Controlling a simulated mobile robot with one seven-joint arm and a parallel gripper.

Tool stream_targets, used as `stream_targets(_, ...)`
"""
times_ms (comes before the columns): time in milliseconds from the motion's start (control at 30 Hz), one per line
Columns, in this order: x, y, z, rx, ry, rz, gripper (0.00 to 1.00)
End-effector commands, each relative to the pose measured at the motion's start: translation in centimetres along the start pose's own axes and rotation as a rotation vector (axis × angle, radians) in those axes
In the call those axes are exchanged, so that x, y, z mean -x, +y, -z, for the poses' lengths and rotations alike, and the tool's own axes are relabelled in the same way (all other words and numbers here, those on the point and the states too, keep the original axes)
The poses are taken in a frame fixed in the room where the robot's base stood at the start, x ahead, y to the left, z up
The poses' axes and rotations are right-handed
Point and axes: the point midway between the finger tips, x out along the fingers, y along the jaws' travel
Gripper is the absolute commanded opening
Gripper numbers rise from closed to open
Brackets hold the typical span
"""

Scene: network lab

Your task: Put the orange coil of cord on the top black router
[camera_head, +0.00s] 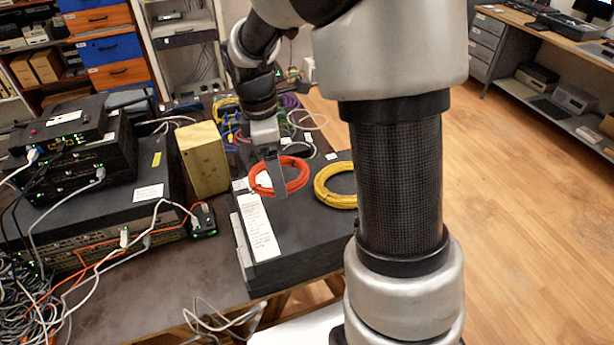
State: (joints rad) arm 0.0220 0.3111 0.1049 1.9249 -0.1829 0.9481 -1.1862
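The orange coil of cord (303,180) lies on or just above a flat black box at the middle of the table. My gripper (277,188) points down at the coil, with a grey finger crossing in front of its ring. Only one finger shows clearly, so I cannot tell whether the gripper is open or shut on the cord. The top black router (62,128) sits on a stack of black devices at the left, with a white label and small lights on it. Its upper face looks mostly clear.
A yellow coil (330,198) lies right of the orange one on the black box (300,240), partly behind my arm. A tan block (204,160) stands between the stack and the box. Loose cables lie behind and at the left front. A bare table strip (190,265) shows in front.

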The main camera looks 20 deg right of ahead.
Motion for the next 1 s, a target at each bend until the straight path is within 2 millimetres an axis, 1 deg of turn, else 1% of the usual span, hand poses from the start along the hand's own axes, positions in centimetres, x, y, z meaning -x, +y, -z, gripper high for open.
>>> stream_targets(67,-0.3,0.0,0.0,0.0,0.0,0.001,0.63)
stream_targets(133,-1.4,-0.1,0.1,0.001,-0.001,0.003,0.63)
stream_targets(333,-5.0,-0.1,0.6,0.0,0.0,0.004,0.63)
stream_targets(400,-5.8,-0.1,0.7,-0.001,0.0,0.002,0.63)
stream_targets(567,-6.9,0.0,0.8,-0.001,-0.001,0.002,0.63)
stream_targets(767,-9.7,-0.1,1.2,0.001,-0.001,0.003,0.63)
stream_targets(833,-10.0,0.0,1.2,0.001,0.0,0.001,0.63)
stream_targets(1000,-9.9,0.0,1.2,0.0,0.0,-0.001,0.63)
